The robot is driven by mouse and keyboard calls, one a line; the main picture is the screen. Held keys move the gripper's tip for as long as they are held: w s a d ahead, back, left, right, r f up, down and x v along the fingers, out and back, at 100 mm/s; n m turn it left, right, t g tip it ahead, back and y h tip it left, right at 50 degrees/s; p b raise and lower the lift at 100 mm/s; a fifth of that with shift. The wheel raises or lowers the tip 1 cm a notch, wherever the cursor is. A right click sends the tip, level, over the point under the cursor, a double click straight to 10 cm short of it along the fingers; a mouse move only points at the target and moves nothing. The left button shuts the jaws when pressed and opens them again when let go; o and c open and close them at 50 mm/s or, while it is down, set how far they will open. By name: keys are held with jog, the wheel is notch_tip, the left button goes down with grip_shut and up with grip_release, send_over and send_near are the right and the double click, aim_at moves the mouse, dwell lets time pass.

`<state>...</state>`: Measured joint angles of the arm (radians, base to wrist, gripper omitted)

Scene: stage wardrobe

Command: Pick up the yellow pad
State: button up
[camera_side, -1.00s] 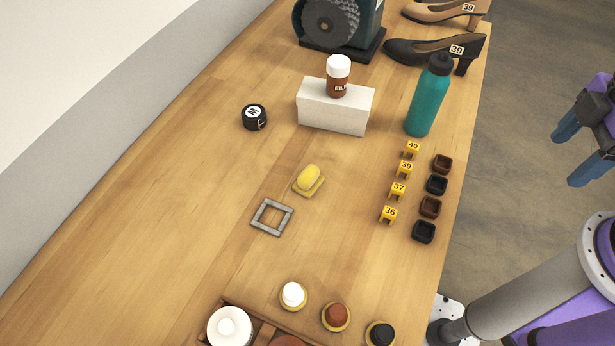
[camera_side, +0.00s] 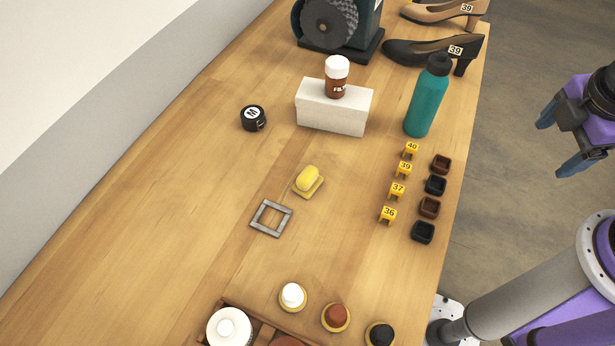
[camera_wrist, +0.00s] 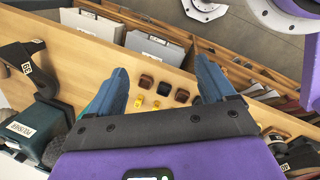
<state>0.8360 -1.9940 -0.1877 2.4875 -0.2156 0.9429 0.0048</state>
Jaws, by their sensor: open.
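The yellow pad (camera_side: 308,180) lies on the wooden table near its middle. It has a rounded yellow top on a flat, darker yellow base. My gripper (camera_side: 560,148) is open and empty, off the right side of the table, well apart from the pad. In the wrist view the two blue fingers of my gripper (camera_wrist: 160,88) are spread apart, with nothing between them. The pad cannot be made out in the wrist view.
A grey square frame (camera_side: 271,218) lies just front-left of the pad. A white box (camera_side: 333,108) with a brown bottle (camera_side: 337,78) stands behind it. A teal bottle (camera_side: 426,100), numbered yellow markers (camera_side: 388,215) and small dark trays (camera_side: 423,232) stand to the right. A black tape measure (camera_side: 252,119) sits back-left.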

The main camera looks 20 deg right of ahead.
jog(key=w+a+f+n+t, duration=0.3)
jog(key=w+a+n+t, duration=0.7)
jog(key=w+n, duration=0.3)
jog(key=s+a+f+n+y, duration=0.2)
jog(key=a+n+y, duration=0.1)
jog(key=a+n, duration=0.2)
jog(key=s+a+f+n+y, duration=0.2)
jog(key=a+f+n+y, duration=0.1)
jog(key=a+n, duration=0.2)
jog(key=s+a+f+n+y, duration=0.2)
jog(key=a+n+y, duration=0.1)
jog(key=a+n, duration=0.2)
jog(key=shift+s+a+f, duration=0.15)
jog(key=shift+a, duration=0.4)
jog(key=shift+a+f, duration=0.2)
jog(key=shift+a, duration=0.1)
send_near(301, 173)
jog(key=shift+y, duration=0.3)
jog(key=w+f, duration=0.1)
jog(key=w, duration=0.1)
jog(key=w+a+f, duration=0.1)
jog(key=w+f, duration=0.1)
jog(key=shift+w+a+f, duration=0.15)
jog(key=shift+w, duration=0.25)
jog(key=shift+a+x, duration=0.15)
jog(key=shift+x, duration=1.3)
jog(key=shift+a+x, duration=0.15)
jog(key=shift+x, duration=1.3)
jog(key=shift+s, duration=0.2)
jog(key=c, duration=1.1)
